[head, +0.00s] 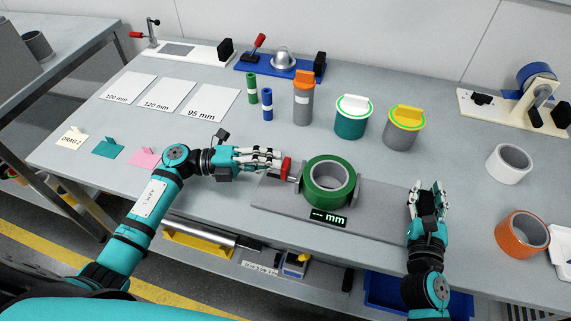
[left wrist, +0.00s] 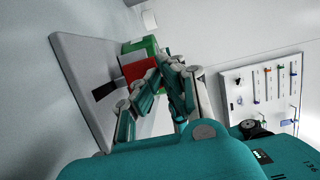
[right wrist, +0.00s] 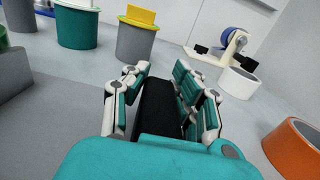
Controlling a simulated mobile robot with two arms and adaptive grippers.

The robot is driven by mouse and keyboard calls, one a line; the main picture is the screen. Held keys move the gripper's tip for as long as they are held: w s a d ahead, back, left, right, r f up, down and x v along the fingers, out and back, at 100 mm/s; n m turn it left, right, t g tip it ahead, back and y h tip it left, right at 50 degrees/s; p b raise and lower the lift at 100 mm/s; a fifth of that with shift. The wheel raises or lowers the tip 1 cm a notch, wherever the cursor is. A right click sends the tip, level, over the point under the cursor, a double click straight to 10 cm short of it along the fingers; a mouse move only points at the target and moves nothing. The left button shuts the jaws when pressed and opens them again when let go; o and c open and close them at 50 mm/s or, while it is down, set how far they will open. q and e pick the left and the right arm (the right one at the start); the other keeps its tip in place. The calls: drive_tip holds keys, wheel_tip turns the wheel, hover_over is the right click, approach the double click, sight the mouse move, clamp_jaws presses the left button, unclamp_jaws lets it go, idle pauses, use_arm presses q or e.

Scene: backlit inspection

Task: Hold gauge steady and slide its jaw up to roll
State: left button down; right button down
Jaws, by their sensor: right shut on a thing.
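The gauge (head: 385,220) is a grey base plate with upright grey jaws and a display (head: 328,218) reading "--- mm". The green roll (head: 318,200) lies flat on it between the jaws; whether both jaws touch it I cannot tell. The sliding jaw's red handle (head: 287,168) is left of the roll and shows in the left wrist view (left wrist: 138,69). My left gripper (head: 270,158) is open, its fingertips close beside the red handle. My right gripper (head: 428,192) is shut on a black handle (right wrist: 158,105) at the gauge's right end.
A white roll (head: 509,163) and an orange roll (head: 522,233) are at the right. A tape dispenser (head: 540,85) stands at the back right. The front table edge is close.

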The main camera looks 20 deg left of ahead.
drive_tip(key=shift+a+f, duration=0.1)
drive_tip(key=shift+f, duration=0.2)
use_arm(q)
drive_tip(key=shift+a, duration=2)
drive_tip(key=v, duration=1.2)
